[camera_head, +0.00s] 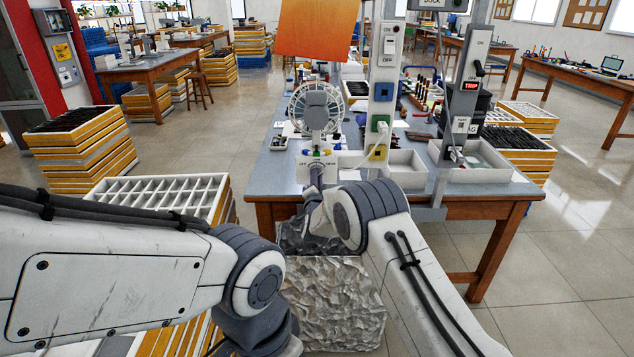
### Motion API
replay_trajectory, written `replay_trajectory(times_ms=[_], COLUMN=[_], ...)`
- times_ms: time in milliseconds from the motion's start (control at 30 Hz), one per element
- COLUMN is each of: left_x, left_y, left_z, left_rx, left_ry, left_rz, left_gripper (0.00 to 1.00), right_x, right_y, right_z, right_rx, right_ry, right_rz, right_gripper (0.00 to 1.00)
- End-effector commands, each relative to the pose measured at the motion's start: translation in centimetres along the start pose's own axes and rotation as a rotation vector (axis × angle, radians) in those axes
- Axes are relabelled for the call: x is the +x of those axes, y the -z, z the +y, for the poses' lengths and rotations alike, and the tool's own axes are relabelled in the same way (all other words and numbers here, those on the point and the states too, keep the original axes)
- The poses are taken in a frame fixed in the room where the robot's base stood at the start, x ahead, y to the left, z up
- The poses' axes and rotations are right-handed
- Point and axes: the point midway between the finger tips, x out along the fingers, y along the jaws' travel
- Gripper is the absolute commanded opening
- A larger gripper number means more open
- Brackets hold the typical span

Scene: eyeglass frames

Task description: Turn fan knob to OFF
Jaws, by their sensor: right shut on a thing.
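A small desk fan (316,107) with a round grille and grey motor housing stands near the front edge of the blue-grey workbench (283,176). Its white base (291,174) has small dark labels at the left and right of its front and small coloured parts above them. My right gripper (316,168) is at the front of this base, between the labels, shut on the fan knob. The gripper and wrist hide most of the knob, so its pointing direction cannot be told. My left arm crosses the lower left; its gripper is out of view.
A white post (384,80) with an ON/OFF switch and coloured boxes stands right of the fan. White trays (405,165) sit beside it. A crumpled grey block (335,300) lies below my right wrist. Stacked trays (215,205) stand left of the bench.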

Motion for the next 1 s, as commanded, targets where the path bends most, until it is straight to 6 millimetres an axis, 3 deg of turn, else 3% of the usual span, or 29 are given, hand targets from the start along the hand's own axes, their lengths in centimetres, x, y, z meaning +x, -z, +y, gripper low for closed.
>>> replay_trajectory(times_ms=[400,1000], left_x=[2.8,4.2], left_y=[-0.1,-0.2], left_z=[-0.2,-0.3], left_rx=[0.0,0.0], left_ry=[0.0,0.0], left_rz=[0.0,0.0], left_gripper=[0.5,0.5], right_x=[0.0,0.0], right_y=[-0.2,-0.1], right_z=[0.2,0.0], right_rx=[-0.368,-0.938], right_ry=[0.0,-0.001], right_rz=[0.0,-0.001], right_gripper=[0.0,0.0])
